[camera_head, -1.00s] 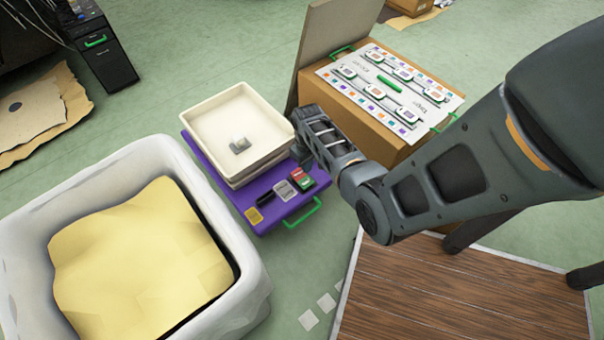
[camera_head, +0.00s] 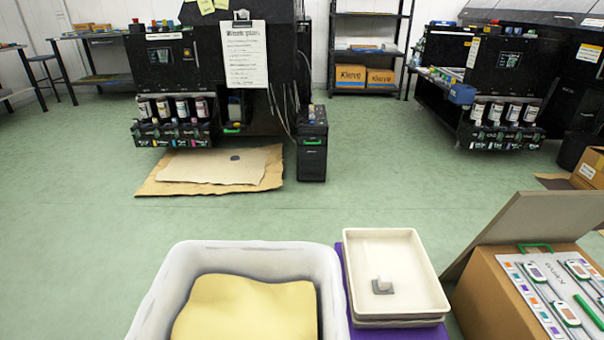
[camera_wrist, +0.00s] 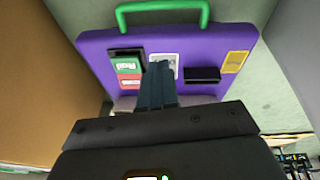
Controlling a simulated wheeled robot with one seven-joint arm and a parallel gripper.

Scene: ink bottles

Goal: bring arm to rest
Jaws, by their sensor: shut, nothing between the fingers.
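My gripper (camera_wrist: 157,85) shows in the wrist view, its fingers together with nothing between them. It is over a purple board with a green handle (camera_wrist: 163,10). On the purple board (camera_wrist: 207,40) lie a green and red card (camera_wrist: 127,73), a pale square piece (camera_wrist: 163,62), a black piece (camera_wrist: 202,75) and a yellow card (camera_wrist: 236,62). The arm and gripper are out of the head view. There, a cream tray (camera_head: 440,295) stands on the purple board and holds a small grey and white item (camera_head: 382,286).
A white bin (camera_head: 160,300) with yellow lining stands left of the tray. A cardboard box (camera_head: 490,300) with an open flap is on the right. Printing machines (camera_head: 170,60) with ink bottles and a shelf stand at the back. The green floor between is mostly clear.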

